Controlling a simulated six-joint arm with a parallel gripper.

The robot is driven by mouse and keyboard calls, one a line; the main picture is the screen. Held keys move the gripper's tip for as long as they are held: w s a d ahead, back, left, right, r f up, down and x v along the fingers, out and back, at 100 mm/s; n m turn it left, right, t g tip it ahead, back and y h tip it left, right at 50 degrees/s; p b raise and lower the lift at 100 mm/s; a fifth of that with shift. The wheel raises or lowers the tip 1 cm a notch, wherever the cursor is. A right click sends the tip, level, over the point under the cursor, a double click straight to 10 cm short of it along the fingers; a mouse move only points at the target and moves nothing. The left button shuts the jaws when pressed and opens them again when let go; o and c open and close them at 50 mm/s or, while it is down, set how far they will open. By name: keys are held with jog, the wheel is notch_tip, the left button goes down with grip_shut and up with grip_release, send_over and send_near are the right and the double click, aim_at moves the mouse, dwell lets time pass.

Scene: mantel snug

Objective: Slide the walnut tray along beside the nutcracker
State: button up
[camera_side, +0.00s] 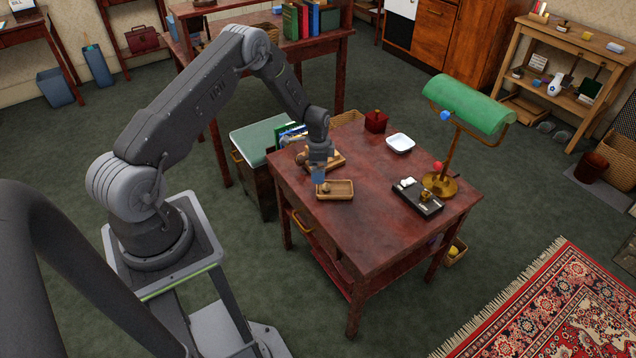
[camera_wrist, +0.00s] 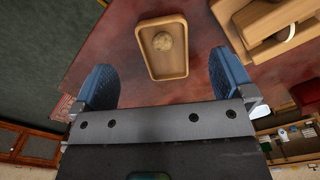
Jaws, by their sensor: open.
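The walnut tray (camera_side: 345,195) is a small shallow wooden tray on the red-brown desk, with one round walnut (camera_side: 326,187) in it. In the wrist view the tray (camera_wrist: 152,69) lies just beyond my fingertips, in line with the gap between them. The nutcracker (camera_side: 338,163) is a wooden piece behind the tray, partly hidden by my wrist. In the wrist view the nutcracker (camera_wrist: 262,16) is at upper right, apart from the tray and cut off by the frame. My gripper (camera_wrist: 163,85), with blue fingers, is open and empty. In the side view my gripper (camera_side: 318,174) is above the desk near the tray's far-left edge.
On the desk (camera_side: 365,235) stand a red box (camera_side: 376,121), a white dish (camera_side: 400,144), a black stand (camera_side: 418,199) and a green-shaded lamp (camera_side: 468,104). The desk's front part is clear. Books (camera_side: 290,136) are beside the desk's far-left edge.

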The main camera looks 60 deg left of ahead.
aim_at(310, 189)
notch_tip(310, 189, down, 9)
jog(key=shift+f, duration=0.15)
jog(key=shift+c, duration=0.4)
jog(key=c, duration=0.8)
jog(key=shift+o, duration=0.2)
jog(key=shift+s+a, duration=0.4)
jog(key=shift+a, duration=0.3)
jog(key=shift+s+a, duration=0.35)
jog(key=shift+a, duration=0.3)
jog(key=o, duration=0.8)
jog(key=shift+o, duration=0.2)
